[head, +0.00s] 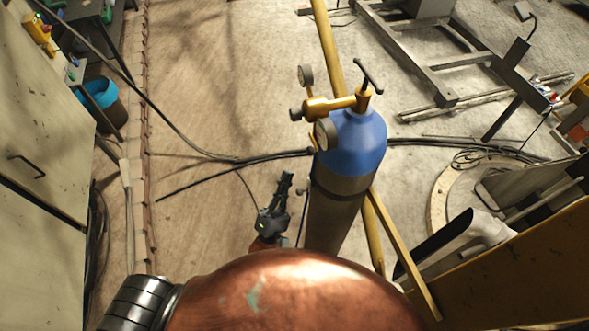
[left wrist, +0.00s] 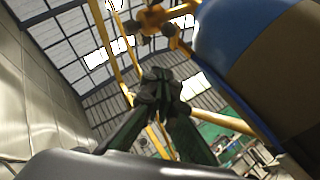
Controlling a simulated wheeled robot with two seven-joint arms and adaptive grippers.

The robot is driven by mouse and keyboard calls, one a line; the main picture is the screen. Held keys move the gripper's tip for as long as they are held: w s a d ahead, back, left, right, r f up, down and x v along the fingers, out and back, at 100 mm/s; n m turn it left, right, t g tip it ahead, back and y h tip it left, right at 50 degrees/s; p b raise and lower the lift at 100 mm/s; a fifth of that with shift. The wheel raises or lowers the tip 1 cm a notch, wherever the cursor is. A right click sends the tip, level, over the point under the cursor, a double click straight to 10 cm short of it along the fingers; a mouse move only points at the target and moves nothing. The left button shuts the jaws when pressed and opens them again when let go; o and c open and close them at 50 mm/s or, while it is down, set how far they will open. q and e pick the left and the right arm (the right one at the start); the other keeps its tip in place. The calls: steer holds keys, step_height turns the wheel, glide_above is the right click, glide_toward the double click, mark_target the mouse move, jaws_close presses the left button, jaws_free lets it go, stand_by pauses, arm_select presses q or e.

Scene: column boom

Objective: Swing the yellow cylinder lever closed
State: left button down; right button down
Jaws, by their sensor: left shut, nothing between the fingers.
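A gas cylinder (head: 352,145) with a blue top and a grey-brown body stands upright in the middle of the head view. On its top sits yellow valve metalwork (head: 340,103) with round gauges and a black T-handle (head: 371,77). A thin yellow piece, perhaps the lever, (head: 311,141) shows beside the lower gauge; its exact position is unclear. My left gripper (head: 286,177) is shut and empty, left of the cylinder and apart from the valve. In the left wrist view the closed fingers (left wrist: 160,83) point up, below the yellow fittings (left wrist: 154,18) and left of the blue cylinder top (left wrist: 235,35).
Black cables (head: 240,158) cross the floor behind the cylinder. Cabinets (head: 38,155) line the left, with a bin (head: 103,97) behind them. A metal frame (head: 420,55) stands at the back right. Yellow beams (head: 510,268) and machinery crowd the right. The floor left of the cylinder is mostly open.

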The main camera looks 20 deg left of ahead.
arm_select(q)
steer(key=b+v, duration=0.1)
steer(key=v, duration=0.4)
steer(key=shift+s+f+b, duration=0.25)
steer(key=shift+f+b, duration=0.05)
steer(key=shift+b, duration=0.05)
